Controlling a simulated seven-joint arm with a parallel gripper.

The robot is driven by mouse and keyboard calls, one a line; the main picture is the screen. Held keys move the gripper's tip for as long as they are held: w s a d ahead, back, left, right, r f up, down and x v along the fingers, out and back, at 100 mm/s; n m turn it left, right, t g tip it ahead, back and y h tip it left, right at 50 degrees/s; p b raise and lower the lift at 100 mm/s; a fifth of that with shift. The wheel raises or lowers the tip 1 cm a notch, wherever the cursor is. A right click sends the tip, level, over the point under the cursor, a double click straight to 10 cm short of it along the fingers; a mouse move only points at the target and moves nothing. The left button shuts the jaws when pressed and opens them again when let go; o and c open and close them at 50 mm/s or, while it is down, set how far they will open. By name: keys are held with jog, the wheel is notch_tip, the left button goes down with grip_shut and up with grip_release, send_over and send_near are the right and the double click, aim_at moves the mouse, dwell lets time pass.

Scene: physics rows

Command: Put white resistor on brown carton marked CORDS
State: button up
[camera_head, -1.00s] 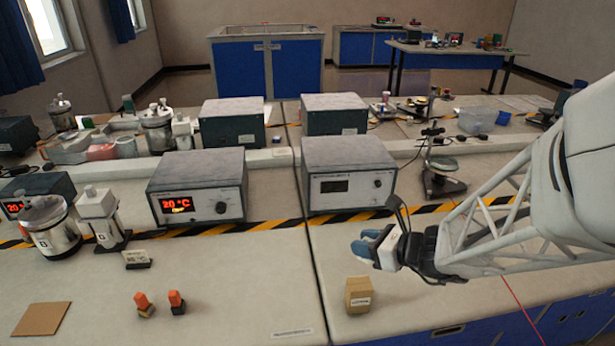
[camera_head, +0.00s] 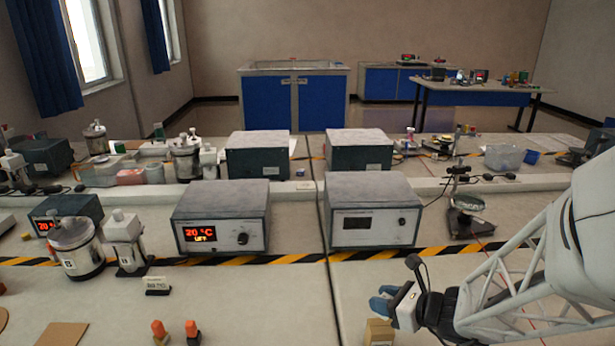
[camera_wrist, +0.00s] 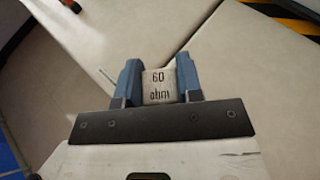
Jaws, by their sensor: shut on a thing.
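A white block marked "60 ohm" (camera_wrist: 159,85), the resistor, sits between the blue fingers of my gripper (camera_wrist: 160,80) in the wrist view. A thin wire lead sticks out on its left. In the head view my gripper (camera_head: 382,303) is shut and hangs over the right bench; the resistor cannot be made out there. The brown carton (camera_head: 378,333) stands just below my gripper in the picture, near the bottom edge and partly cut off. Its label does not show clearly, and I cannot tell the height between them. The carton is not seen in the wrist view.
Two small orange-topped pieces (camera_head: 159,331) and a brown flat square (camera_head: 62,336) lie on the left bench. A 20 °C box (camera_head: 222,218) and another instrument box (camera_head: 372,212) stand behind striped tape. Bench around the carton looks clear.

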jog(key=shift+f, duration=0.3)
jog(key=shift+f, duration=1.7)
jog(key=shift+f, duration=0.1)
jog(key=o, duration=0.9)
jog(key=shift+v, duration=3.75)
jog(key=shift+a, duration=0.1)
